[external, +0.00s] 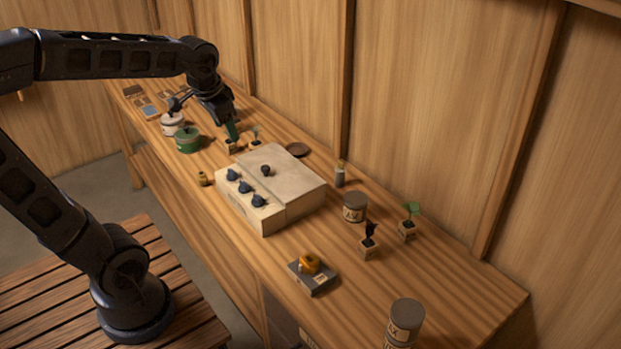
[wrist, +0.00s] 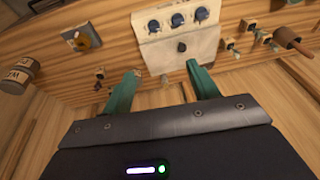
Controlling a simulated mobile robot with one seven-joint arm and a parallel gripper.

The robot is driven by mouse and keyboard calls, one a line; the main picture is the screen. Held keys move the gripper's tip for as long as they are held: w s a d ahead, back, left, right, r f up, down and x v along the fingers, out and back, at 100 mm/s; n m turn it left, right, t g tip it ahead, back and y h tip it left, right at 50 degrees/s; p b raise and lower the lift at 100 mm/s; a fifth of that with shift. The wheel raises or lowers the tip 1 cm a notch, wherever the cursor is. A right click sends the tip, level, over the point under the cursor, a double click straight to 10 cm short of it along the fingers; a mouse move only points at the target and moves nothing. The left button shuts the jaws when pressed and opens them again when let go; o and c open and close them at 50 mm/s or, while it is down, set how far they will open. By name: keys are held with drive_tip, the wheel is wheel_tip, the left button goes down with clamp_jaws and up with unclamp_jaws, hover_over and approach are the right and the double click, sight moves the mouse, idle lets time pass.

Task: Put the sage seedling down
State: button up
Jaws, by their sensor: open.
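My gripper (external: 232,131) hangs over the far part of the bench, pointing down. In the wrist view its two green fingers (wrist: 164,72) are apart with nothing held between them. In the external view a small pale pot block (external: 230,146) is just under the fingertips; whether they touch cannot be told. A seedling with green leaves (external: 255,138) stands right beside it. A dark-leaved seedling (external: 369,242) and a broad-leaved green seedling (external: 408,225) stand upright nearer the right end. No readable label shows which one is sage.
A pale box with blue knobs (external: 285,174) fills the middle of the bench. A green pot (external: 188,140) and white pot (external: 172,124) stand left of my gripper. A grey tin (external: 355,207), a dark block with an orange item (external: 312,276) and bare wood lie to the right.

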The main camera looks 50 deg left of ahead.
drive_tip(key=s+d, duration=0.3)
drive_tip(key=s, duration=0.2)
drive_tip(key=s+d+f+t+h, duration=0.1)
drive_tip(key=s+d, duration=0.2)
drive_tip(key=s, duration=0.3)
drive_tip(key=shift+s+d+f, duration=0.15)
drive_tip(key=shift+d+f, duration=0.05)
drive_tip(key=shift+f, duration=0.1)
drive_tip(key=shift+o, duration=0.5)
drive_tip(key=shift+s+d+f, duration=0.15)
drive_tip(key=shift+s+f, duration=0.05)
drive_tip(key=shift+s, duration=0.2)
